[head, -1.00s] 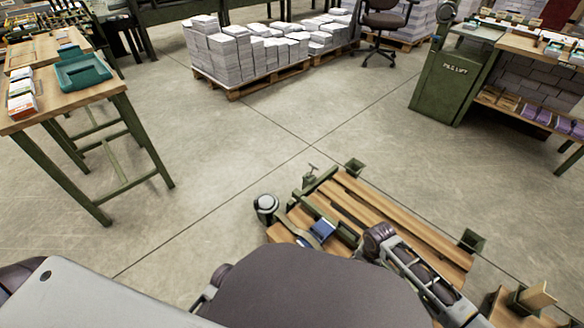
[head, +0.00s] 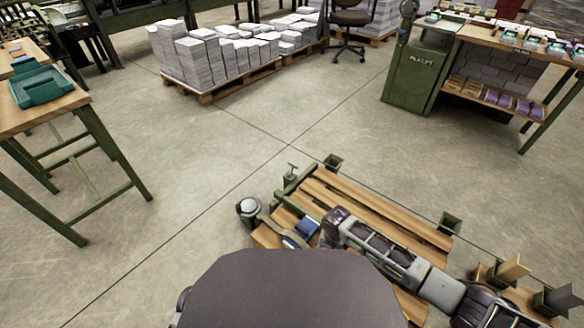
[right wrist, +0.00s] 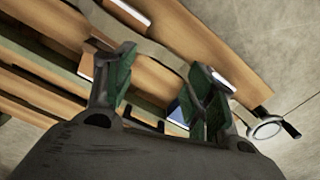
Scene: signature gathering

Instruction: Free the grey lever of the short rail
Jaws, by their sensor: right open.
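A low wooden slatted bench (head: 385,214) with green metal fittings lies in front of me. A short green rail (head: 302,180) runs along its far left edge, with a small upright grey-green T-shaped handle (head: 291,169). I cannot tell whether this handle is the grey lever. A blue block (head: 308,228) lies on the near left part of the bench and shows behind the fingers in the right wrist view (right wrist: 176,112). My right gripper (right wrist: 160,92) is open over the slats, its green-padded fingers apart and empty. My left gripper is not in view.
A round grey-topped thing (head: 248,207) stands at the bench's left side. Green corner brackets (head: 450,224) stick up at the bench's edges. A table (head: 45,112) stands at left, paper stacks (head: 225,55) at the back. The floor between is clear.

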